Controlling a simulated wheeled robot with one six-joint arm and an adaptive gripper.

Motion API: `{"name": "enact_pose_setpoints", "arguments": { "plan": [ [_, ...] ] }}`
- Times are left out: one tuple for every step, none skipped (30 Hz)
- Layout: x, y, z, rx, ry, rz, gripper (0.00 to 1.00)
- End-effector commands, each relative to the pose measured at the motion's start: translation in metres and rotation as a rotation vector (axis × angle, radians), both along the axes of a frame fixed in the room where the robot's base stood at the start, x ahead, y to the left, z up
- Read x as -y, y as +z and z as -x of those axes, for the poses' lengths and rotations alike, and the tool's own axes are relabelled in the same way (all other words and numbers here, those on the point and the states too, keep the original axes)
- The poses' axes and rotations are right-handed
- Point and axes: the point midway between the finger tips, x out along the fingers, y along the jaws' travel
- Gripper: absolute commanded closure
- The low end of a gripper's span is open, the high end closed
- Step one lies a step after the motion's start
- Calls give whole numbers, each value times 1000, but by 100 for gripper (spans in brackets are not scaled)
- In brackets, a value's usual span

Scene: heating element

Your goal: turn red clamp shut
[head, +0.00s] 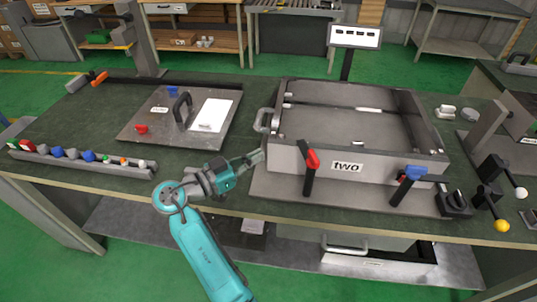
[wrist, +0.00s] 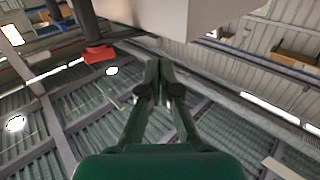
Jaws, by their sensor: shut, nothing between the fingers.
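The red clamp (head: 311,159) is a dark upright post with a red top, at the front left of the grey box marked "two" (head: 284,157). Its red top leans against the box's front rim. My gripper (head: 258,156) is shut and empty, just left of the clamp and close to the box's front left corner. In the wrist view my shut fingertips (wrist: 158,66) are beside the box (wrist: 165,14), and the red clamp part (wrist: 100,54) shows to their left, apart from them. Whether my fingertips touch the box cannot be told.
A blue clamp (head: 411,172) stands at the box's front right. A metal side handle (head: 265,120) juts from the box's left side, close to my gripper. A plate with a black handle (head: 182,109) lies left. A rack of coloured knobs (head: 80,160) lies at the front left.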

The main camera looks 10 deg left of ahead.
Motion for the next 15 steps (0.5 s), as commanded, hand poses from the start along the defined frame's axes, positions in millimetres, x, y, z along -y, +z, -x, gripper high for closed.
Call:
{"name": "enact_pose_setpoints", "arguments": {
  "plan": [
    [-9,1,3,0,3,0,100],
    [-14,1,5,0,2,0,100],
    [-19,1,7,1,2,1,100],
    [-23,1,8,0,2,1,100],
    [-27,1,10,0,2,0,100],
    [-31,0,11,0,1,0,100],
    [-33,0,12,0,1,0,100],
    [-35,0,13,0,1,0,100],
    [-37,0,14,0,0,0,100],
    [-38,0,14,-1,1,1,100],
    [-39,0,15,-5,2,5,100],
    [-39,-1,16,-17,5,14,100],
    [-39,-1,17,-29,10,25,100],
    [-38,-2,18,-48,15,40,100],
    [-36,-3,20,-77,26,65,100]
  ]
}}
